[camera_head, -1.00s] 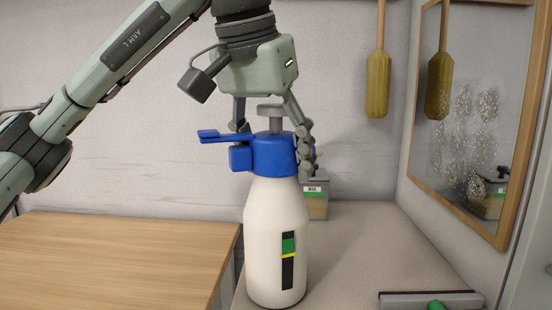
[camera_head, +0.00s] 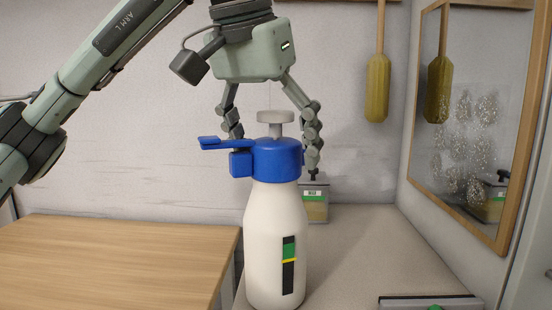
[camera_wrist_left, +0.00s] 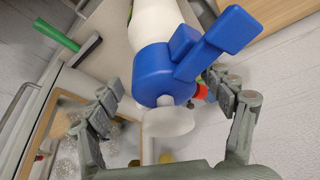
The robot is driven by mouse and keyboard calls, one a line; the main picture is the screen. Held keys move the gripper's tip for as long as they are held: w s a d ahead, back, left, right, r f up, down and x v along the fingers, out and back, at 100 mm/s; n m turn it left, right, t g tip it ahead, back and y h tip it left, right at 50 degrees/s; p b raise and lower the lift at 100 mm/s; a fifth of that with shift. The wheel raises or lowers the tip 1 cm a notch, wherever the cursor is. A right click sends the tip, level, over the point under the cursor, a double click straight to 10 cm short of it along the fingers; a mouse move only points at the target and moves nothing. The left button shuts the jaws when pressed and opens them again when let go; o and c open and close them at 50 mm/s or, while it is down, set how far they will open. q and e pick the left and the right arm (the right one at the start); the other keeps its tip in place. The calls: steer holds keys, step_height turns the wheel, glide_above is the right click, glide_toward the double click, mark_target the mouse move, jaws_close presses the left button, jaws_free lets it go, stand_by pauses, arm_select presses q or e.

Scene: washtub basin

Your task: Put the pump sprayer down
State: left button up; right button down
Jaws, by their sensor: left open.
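The pump sprayer (camera_head: 272,235) stands upright on the grey counter (camera_head: 372,245), with a white bottle, a blue head and a pale grey pump knob. My left gripper (camera_head: 272,160) is above it, with its open fingers on either side of the blue head and gaps visible. In the left wrist view the sprayer's blue head (camera_wrist_left: 165,75) lies between the spread fingers of the left gripper (camera_wrist_left: 172,92). The sprayer's base is near the counter's left side. My right gripper is not in view.
A wooden table (camera_head: 110,262) is at the left. A small container with a dark top (camera_head: 315,205) stands behind the sprayer. A squeegee-like tool (camera_head: 430,302) lies at the front right. A wood-framed mirror (camera_head: 465,120) and a hanging yellow brush (camera_head: 377,85) are on the walls.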

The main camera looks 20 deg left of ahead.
arm_select(q)
steer(key=p+v, duration=0.1)
steer(key=v, duration=0.7)
steer(key=shift+s+r+p, duration=0.1)
steer(key=shift+r+p, duration=0.25)
steer(key=shift+p, duration=0.05)
steer(key=shift+s+r, duration=0.25)
steer(key=shift+r, duration=0.2)
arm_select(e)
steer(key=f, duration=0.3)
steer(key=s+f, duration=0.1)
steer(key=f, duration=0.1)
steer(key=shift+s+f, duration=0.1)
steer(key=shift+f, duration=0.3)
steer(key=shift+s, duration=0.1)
